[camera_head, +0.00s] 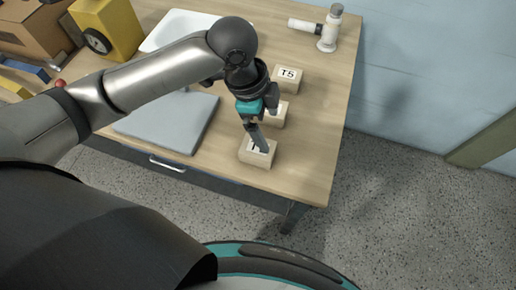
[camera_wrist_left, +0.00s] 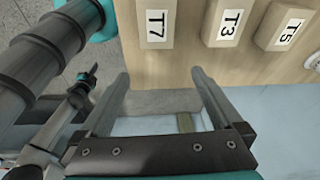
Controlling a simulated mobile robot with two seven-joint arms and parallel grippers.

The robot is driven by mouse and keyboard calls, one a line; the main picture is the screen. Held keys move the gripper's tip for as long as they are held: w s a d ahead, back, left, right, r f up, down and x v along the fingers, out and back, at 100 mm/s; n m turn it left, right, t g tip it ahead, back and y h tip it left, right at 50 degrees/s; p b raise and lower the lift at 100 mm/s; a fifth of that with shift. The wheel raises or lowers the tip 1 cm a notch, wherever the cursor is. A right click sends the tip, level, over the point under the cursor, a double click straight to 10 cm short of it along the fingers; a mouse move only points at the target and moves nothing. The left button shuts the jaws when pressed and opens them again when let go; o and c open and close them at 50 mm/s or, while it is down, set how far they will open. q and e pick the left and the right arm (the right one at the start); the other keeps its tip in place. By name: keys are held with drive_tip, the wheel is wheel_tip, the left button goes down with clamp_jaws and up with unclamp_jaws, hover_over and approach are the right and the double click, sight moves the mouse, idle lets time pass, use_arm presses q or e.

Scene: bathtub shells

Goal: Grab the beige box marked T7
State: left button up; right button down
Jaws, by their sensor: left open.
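The beige box marked T7 (camera_wrist_left: 156,24) shows at the top middle of the left wrist view. In the head view it is the nearest of three beige boxes, the T7 box (camera_head: 256,160) on the table near its front right corner, with its label mostly hidden by a finger. My left gripper (camera_head: 261,147) points down at it there. In the left wrist view my left gripper (camera_wrist_left: 160,74) is open, its fingers apart and empty, with the T7 box beyond the tips. Whether a finger touches the box I cannot tell.
Boxes T3 (camera_wrist_left: 228,22) and T5 (camera_wrist_left: 285,28) stand in a row behind T7. A grey slab (camera_head: 170,122) lies left of it. A white microscope-like device (camera_head: 327,30), a white tray (camera_head: 178,28) and a yellow block (camera_head: 108,28) stand farther back. Dark arm parts (camera_wrist_left: 75,100), probably mine, show at left.

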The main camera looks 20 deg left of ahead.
sight(258, 149)
use_arm(q)
drive_tip(key=a+r+m+y, duration=0.1)
drive_tip(key=a+r, duration=0.1)
drive_tip(key=a, duration=0.2)
drive_tip(key=shift+g, duration=0.4)
drive_tip(key=f, duration=0.3)
drive_tip(key=d+f+b, duration=0.1)
drive_tip(key=f, duration=0.6)
drive_tip(key=shift+w+d+b, duration=0.3)
drive_tip(key=shift+w+b, duration=0.05)
drive_tip(key=f, duration=0.2)
drive_tip(key=f+b, duration=0.1)
drive_tip(key=f, duration=0.2)
drive_tip(key=shift+s+d+f, duration=0.1)
drive_tip(key=shift+s+d, duration=0.1)
drive_tip(key=c, duration=1.5)
